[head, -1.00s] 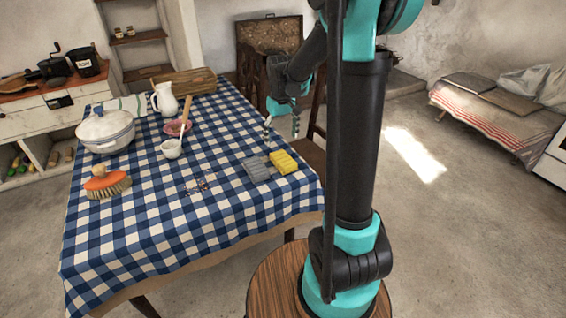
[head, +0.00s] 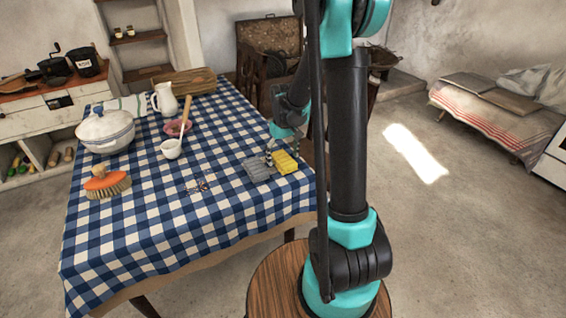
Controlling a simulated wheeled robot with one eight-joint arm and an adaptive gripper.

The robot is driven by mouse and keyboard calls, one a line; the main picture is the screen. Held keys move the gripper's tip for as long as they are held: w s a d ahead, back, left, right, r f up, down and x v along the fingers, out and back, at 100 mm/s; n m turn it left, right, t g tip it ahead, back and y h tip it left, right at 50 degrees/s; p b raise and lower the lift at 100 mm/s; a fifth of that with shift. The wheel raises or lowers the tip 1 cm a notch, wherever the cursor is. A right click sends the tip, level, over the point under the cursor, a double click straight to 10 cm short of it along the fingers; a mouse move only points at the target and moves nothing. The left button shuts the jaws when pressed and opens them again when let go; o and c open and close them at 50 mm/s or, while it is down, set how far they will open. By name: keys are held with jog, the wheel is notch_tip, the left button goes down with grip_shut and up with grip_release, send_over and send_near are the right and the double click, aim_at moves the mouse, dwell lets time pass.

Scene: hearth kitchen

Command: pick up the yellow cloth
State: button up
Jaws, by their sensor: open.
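The yellow cloth (head: 286,163) lies folded on the blue checked tablecloth, near the table's right edge. A grey cloth (head: 257,169) lies just left of it. My gripper (head: 282,150) is open and points down at the yellow cloth, with its fingers at the cloth's far side. The fingers are small in view, and I cannot tell whether they touch the cloth.
The checked table (head: 150,225) also bears a white lidded pot (head: 106,133), an orange brush (head: 107,184), a white cup (head: 172,149), a white jug (head: 165,99) and eyeglasses (head: 198,184). The front of the table is clear.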

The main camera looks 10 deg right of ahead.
aim_at(283, 159)
jog(key=shift+c, duration=0.3)
jog(key=c, duration=1.2)
jog(key=shift+c, duration=0.2)
notch_tip(283, 159, up, 20)
